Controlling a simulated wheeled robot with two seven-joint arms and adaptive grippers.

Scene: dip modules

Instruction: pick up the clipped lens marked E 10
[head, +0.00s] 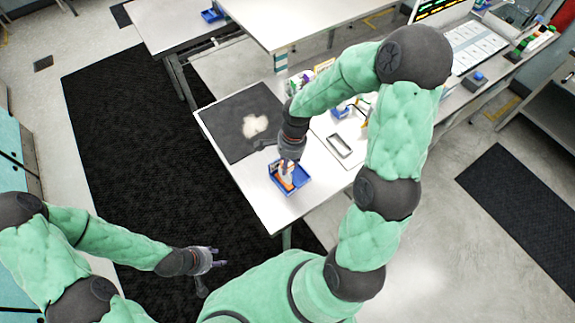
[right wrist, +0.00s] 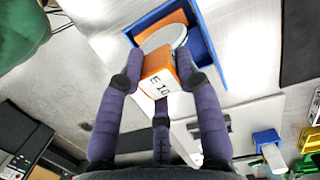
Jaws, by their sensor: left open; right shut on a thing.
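The clipped lens marked E 10 (right wrist: 152,76) shows in the right wrist view as an orange clip with a white label reading E 10 and a pale round lens behind it. My right gripper (head: 286,171) is shut on the orange clip, with purple fingers on both sides. The clip is over or inside a blue tray (head: 303,181) near the table's front corner; I cannot tell if it touches the tray floor. The tray also shows in the right wrist view (right wrist: 206,38). My left gripper (head: 212,260) is open and empty, low over the dark floor mat, away from the table.
A dark mat (head: 225,120) with a pale patch covers the table's left part. A dark rectangular frame (head: 340,146) lies right of the tray. Several small coloured items and a grey keypad-like panel (head: 474,47) stand farther back. Bare white tabletop surrounds the tray.

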